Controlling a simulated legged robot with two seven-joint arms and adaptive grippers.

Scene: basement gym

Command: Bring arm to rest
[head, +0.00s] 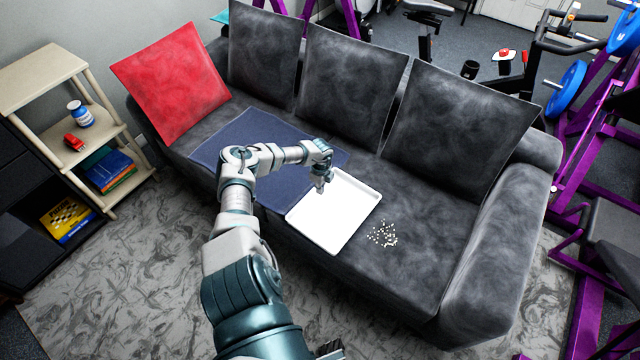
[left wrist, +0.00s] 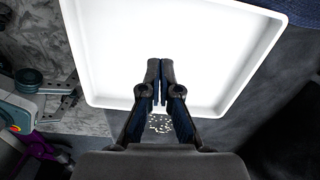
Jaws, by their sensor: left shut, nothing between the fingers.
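My left arm (head: 240,200) reaches from the bottom of the head view over the sofa. Its gripper (head: 320,188) points down above the white tray (head: 345,222), near the tray's left side. In the left wrist view the two fingers (left wrist: 160,85) are closed together with nothing between them, over the white tray (left wrist: 190,30). Whether the fingertips touch the tray cannot be told. My right gripper does not show in the head view.
The grey sofa (head: 400,270) holds a blue cloth (head: 225,150), a red cushion (head: 172,82) and several dark cushions. Small white bits (head: 383,235) lie right of the tray. A shelf (head: 105,130) stands at left, purple gym equipment (head: 585,130) at right.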

